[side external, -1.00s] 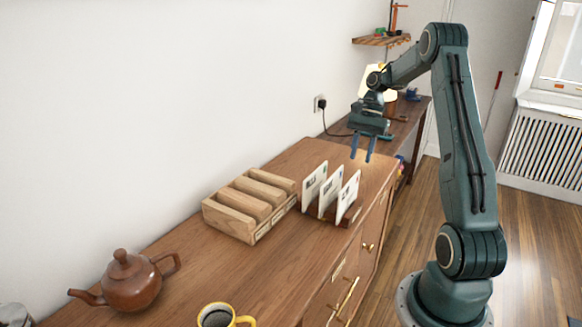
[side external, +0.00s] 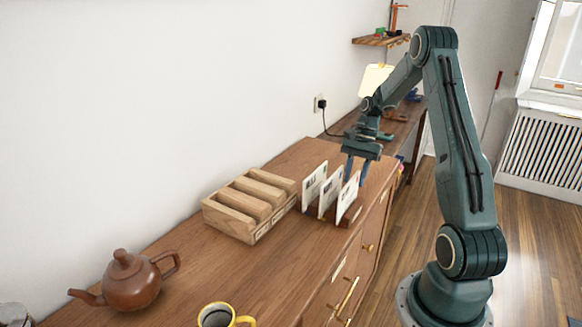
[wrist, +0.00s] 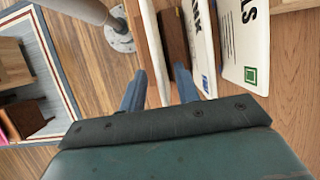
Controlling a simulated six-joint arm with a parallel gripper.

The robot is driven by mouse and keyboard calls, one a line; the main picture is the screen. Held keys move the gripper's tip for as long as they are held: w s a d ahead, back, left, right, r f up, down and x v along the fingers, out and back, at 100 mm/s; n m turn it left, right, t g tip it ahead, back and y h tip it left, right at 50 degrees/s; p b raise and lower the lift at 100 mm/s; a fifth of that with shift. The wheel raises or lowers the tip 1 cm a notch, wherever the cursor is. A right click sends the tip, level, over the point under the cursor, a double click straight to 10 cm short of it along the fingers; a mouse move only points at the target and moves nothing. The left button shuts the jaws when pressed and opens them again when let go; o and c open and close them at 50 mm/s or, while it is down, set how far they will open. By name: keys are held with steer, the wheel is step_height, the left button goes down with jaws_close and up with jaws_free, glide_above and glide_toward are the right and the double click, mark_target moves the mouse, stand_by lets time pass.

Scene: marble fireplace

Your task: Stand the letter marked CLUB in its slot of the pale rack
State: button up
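Three white letters stand leaning in a dark wooden holder (side external: 352,217) on the dresser. In the wrist view one letter's visible lettering ends in "LS" (wrist: 245,40) and the middle one's in "NK" (wrist: 205,45). The third letter, nearest my arm (side external: 347,202), shows almost edge-on in the wrist view (wrist: 155,50); its marking cannot be read there. My gripper (side external: 356,170) is open at that letter's upper edge, and in the wrist view its fingers (wrist: 160,88) lie on either side of it. The pale rack (side external: 228,224), with several wooden bars, stands left of the holder; its slots look empty.
A brown teapot (side external: 132,280) and a yellow mug (side external: 221,316) stand at the near left of the dresser (side external: 190,275). The wall runs behind the rack. A second desk with a lamp (side external: 376,78) is beyond my gripper.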

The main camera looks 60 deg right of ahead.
mark_target(352, 187)
steer(key=shift+x, duration=1.85)
jaws_close()
